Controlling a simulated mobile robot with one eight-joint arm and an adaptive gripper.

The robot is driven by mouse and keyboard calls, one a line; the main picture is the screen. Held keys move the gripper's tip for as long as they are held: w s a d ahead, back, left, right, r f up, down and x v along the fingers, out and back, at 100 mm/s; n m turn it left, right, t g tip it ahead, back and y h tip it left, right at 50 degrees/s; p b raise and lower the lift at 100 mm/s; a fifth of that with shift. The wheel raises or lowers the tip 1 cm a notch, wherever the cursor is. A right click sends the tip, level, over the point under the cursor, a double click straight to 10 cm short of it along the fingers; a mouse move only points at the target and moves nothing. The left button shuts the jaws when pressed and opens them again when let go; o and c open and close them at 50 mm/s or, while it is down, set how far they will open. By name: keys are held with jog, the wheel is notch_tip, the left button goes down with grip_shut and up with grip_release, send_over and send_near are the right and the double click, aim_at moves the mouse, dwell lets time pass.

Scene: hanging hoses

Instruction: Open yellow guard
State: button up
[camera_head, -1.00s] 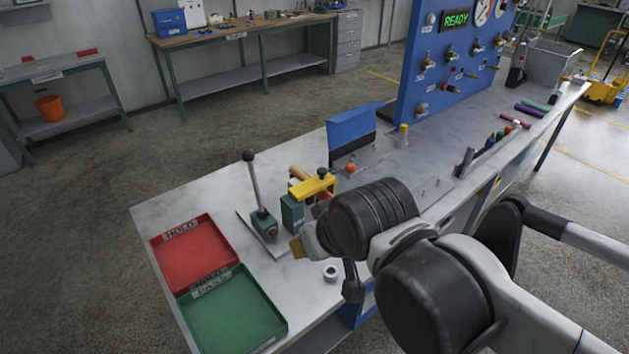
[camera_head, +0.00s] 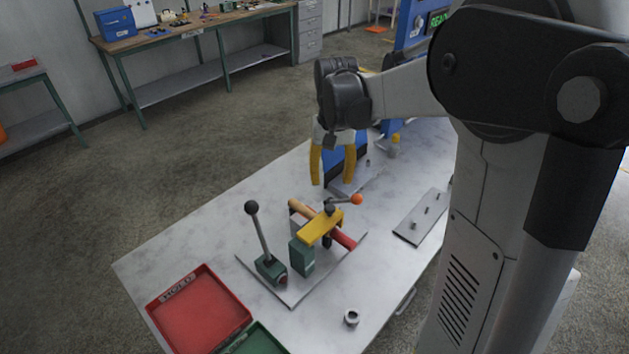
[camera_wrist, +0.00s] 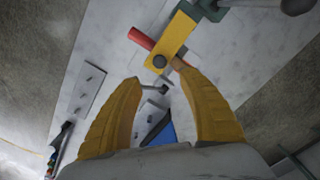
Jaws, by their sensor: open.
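The yellow guard (camera_head: 320,229) is a flat bar with a dark knob on top, lying across a fixture beside a green block (camera_head: 301,257). A red and tan cylinder (camera_head: 339,238) lies crosswise beneath the bar. My gripper (camera_head: 331,183) is open and empty, fingers pointing down, above and behind the guard in the head view. In the wrist view the yellow guard (camera_wrist: 172,40) lies beyond the spread fingertips of my gripper (camera_wrist: 162,82), apart from them. The cylinder's red end (camera_wrist: 141,38) sticks out left of the bar.
A lever with a black ball (camera_head: 252,208) stands left of the guard. An orange ball handle (camera_head: 357,199) is right of it. A red tray (camera_head: 200,312) and green tray (camera_head: 262,340) lie at front left. A blue panel (camera_head: 343,165) stands behind, and a metal ring (camera_head: 351,317) in front.

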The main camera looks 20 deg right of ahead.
aim_at(330, 207)
notch_tip(330, 207, down, 10)
jog(key=b, duration=0.3)
jog(key=shift+s+f, duration=0.15)
jog(key=shift+f, duration=0.1)
grip_shut()
